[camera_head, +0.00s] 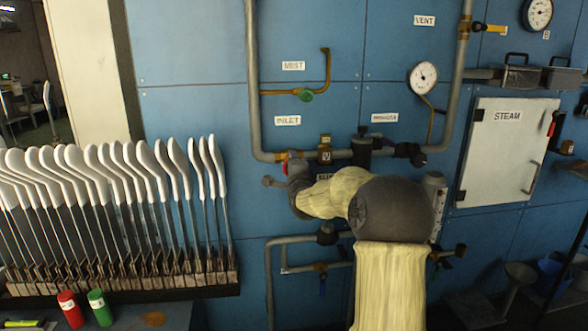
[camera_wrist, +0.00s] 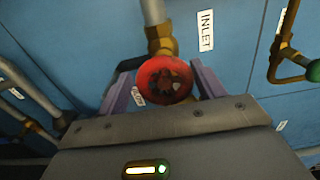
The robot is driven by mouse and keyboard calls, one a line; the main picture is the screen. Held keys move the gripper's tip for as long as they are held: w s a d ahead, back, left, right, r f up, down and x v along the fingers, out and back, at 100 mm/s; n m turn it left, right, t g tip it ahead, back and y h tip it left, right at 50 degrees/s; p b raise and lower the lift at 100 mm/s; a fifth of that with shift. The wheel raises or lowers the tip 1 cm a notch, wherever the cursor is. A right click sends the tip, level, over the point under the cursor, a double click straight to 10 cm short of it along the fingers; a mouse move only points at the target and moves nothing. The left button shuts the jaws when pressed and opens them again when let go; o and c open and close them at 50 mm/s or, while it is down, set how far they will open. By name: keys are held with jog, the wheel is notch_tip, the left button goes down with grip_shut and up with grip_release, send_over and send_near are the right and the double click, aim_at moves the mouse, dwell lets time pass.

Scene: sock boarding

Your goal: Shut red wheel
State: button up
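The red wheel (camera_wrist: 163,79) is a round handwheel on a brass valve fitting (camera_wrist: 161,42), beside the INLET label (camera_wrist: 205,31) in the wrist view. My gripper (camera_wrist: 158,68) is open, with one purple finger on each side of the wheel. The wheel fills most of the gap; whether either finger touches it I cannot tell. In the head view, a small part of the red wheel (camera_head: 285,166) shows below the INLET label (camera_head: 287,120), mostly hidden by my gripper and yellow-sleeved arm.
A green handle (camera_head: 304,95) on the MIST pipe sits above, and shows at right in the wrist view (camera_wrist: 314,70). Pipes and a black-knobbed valve (camera_head: 408,150) lie to the right. A rack of white sock boards (camera_head: 120,165) stands at left. A STEAM door (camera_head: 507,150) is at right.

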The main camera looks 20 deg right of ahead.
jog(key=shift+o, duration=0.5)
jog(key=shift+r, duration=0.15)
jog(key=shift+s, duration=0.15)
jog(key=shift+s, duration=0.3)
jog(key=p+v, duration=0.1)
jog(key=v, duration=1.5)
jog(key=shift+s, duration=0.25)
jog(key=shift+a, duration=0.15)
